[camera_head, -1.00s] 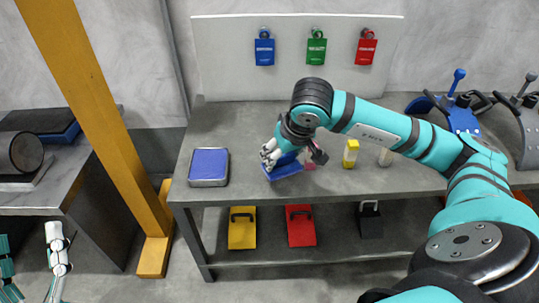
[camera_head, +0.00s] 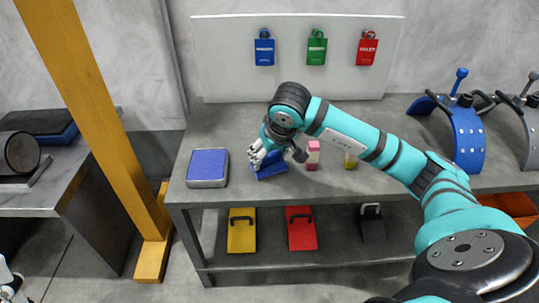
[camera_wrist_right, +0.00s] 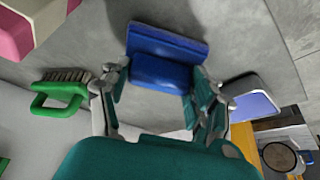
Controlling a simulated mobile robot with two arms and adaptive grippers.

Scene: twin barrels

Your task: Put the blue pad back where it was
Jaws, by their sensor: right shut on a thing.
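The blue pad (camera_head: 271,169) is held low over the grey workbench (camera_head: 235,125), right of the blue-topped metal tin (camera_head: 208,166). I cannot tell whether it touches the bench. My right gripper (camera_head: 262,157) is shut on it and hides part of it in the head view. In the right wrist view the blue pad (camera_wrist_right: 168,48) shows a wide flat base and a raised block between the fingers of my right gripper (camera_wrist_right: 161,80). The tin (camera_wrist_right: 252,103) is at the right there. My left gripper (camera_head: 8,283) is only partly visible at the lower left edge.
A pink-and-white block (camera_head: 313,156) and a yellow-and-white one (camera_head: 350,160) stand right of the pad. Blue, green and red tags hang on the backboard (camera_head: 225,60). Yellow, red and dark pieces are below. A green brush (camera_wrist_right: 62,90) shows in the wrist view.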

